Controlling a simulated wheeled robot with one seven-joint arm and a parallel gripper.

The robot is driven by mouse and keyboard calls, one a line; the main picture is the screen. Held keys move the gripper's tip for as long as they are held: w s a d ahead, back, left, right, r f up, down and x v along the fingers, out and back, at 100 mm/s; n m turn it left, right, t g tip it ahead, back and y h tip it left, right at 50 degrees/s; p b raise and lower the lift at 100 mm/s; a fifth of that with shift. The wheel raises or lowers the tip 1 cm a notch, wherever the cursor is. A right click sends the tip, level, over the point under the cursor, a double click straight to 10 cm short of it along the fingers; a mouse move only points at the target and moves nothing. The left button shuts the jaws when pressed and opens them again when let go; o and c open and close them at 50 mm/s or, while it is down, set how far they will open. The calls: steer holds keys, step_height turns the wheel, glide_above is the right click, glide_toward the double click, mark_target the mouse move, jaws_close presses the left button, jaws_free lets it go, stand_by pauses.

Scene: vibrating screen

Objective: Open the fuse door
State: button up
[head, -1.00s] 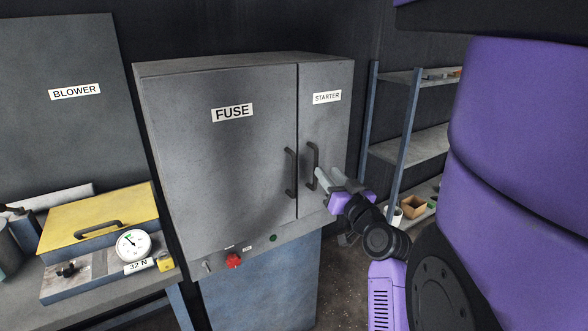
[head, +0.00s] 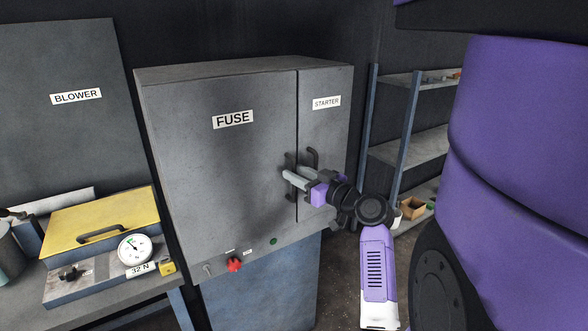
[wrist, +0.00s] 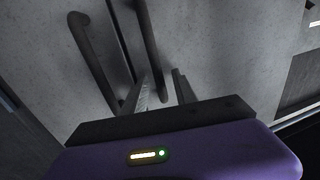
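The grey fuse door (head: 215,170) is shut, flush with the cabinet front. Its dark vertical bar handle (head: 289,158) is near the door's right edge and is partly hidden by my gripper. My gripper (head: 292,173) is at this handle, coming from the right, with its two pale fingers apart. In the wrist view the fingers (wrist: 162,84) stand on either side of the lower part of the fuse handle (wrist: 148,40) in the picture. I cannot see finger contact with the bar.
The starter door (head: 326,130) is shut, and its handle (head: 311,155) is close beside my gripper. A red knob (head: 234,265) sits on the panel below the fuse door. A bench with a yellow-lidded box (head: 100,218) stands left, shelves (head: 410,150) right.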

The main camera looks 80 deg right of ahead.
steer(key=shift+w+d, duration=0.45)
steer(key=shift+w, duration=0.15)
jaws_close()
stand_by(1.1)
